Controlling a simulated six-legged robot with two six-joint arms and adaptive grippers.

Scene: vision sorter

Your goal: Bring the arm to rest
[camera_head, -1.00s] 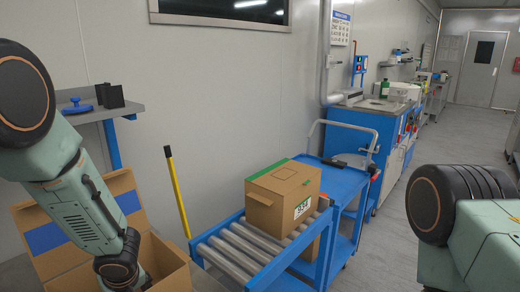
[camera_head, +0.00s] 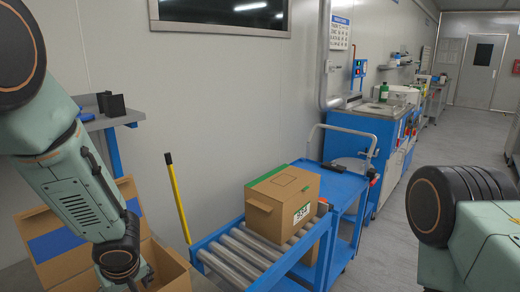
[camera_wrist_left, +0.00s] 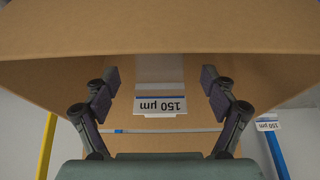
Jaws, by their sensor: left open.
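My left arm comes down from the left in the head view. Its gripper (camera_head: 140,279) is low over an open cardboard box (camera_head: 166,272), and its fingers are mostly hidden there. In the left wrist view my left gripper (camera_wrist_left: 160,80) is open, with its two fingers spread apart and nothing between their pads. Brown cardboard fills much of that view. A white label (camera_wrist_left: 161,99) reading "150 µm" shows beyond the fingers. My right gripper is out of view; only part of my right arm shows at the right.
A closed carton (camera_head: 283,203) with green tape stands on a blue roller conveyor (camera_head: 236,256). A yellow post (camera_head: 178,199) stands between the open box and the conveyor. A grey shelf (camera_head: 118,120) with a black item is behind the left arm. Grey floor is clear at right.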

